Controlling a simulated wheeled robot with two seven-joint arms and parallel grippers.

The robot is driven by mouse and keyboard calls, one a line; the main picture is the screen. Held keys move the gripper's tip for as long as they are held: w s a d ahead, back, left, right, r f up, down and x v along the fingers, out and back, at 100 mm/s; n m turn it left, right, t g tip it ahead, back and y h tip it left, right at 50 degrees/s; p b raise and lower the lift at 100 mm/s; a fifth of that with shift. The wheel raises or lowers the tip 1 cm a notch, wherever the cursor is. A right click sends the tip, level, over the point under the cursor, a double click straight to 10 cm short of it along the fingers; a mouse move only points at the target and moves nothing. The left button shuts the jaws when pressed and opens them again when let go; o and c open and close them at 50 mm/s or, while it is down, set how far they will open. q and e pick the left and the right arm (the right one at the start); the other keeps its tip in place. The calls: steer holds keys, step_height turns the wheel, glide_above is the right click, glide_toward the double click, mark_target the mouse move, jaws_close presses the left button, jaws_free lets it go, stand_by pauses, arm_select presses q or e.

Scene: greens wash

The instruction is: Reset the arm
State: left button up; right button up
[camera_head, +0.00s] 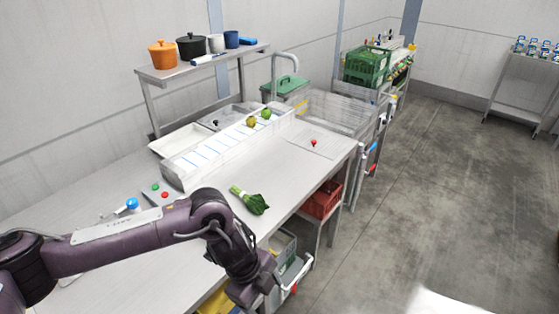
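My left arm (130,238) comes in from the left over the front of the steel table (180,262). It bends down at the table's front edge. My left gripper (262,290) is low at the front edge, dark and partly hidden by the wrist, so its fingers cannot be made out. A bunch of leafy greens (254,202) lies on the table just beyond the wrist, apart from it. My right gripper is not in view.
A long white tray (215,151) stands behind the greens with two round vegetables (258,117) at its far end. A red crate (322,200) sits below the table. A shelf (190,66) holds pots. Open floor (430,190) lies to the right.

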arm_select(q)
steer(key=w+d+f+n+t+h+b, duration=0.25)
steer(key=w+d+f+n+h, duration=0.25)
steer(key=w+d+f+n, duration=0.4)
steer(key=s+a+f+n+t+y+b, duration=0.15)
steer(key=a+f, duration=0.25)
steer(key=f, duration=0.5)
steer(key=s+a+f+n+t+h, duration=0.1)
steer(key=a+f+n, duration=0.25)
steer(key=f, duration=0.55)
steer(key=s+a+f+n+g+y+b, duration=0.1)
steer(key=s+a+f+n+y, duration=0.2)
steer(key=s+a+f, duration=0.7)
steer(key=s+a+f+n+g+y+b, duration=0.1)
steer(key=s+a+f+n+y, duration=0.35)
steer(key=s+f, duration=0.9)
steer(key=s+a+f+g, duration=0.1)
steer(key=s+a, duration=0.2)
steer(key=s, duration=0.5)
steer(key=s+a+f, duration=0.1)
steer(key=s+a, duration=0.2)
steer(key=s, duration=0.5)
steer(key=shift+a+f+g+b, duration=0.3)
steer(key=shift+f+g, duration=0.05)
steer(key=shift+g, duration=0.05)
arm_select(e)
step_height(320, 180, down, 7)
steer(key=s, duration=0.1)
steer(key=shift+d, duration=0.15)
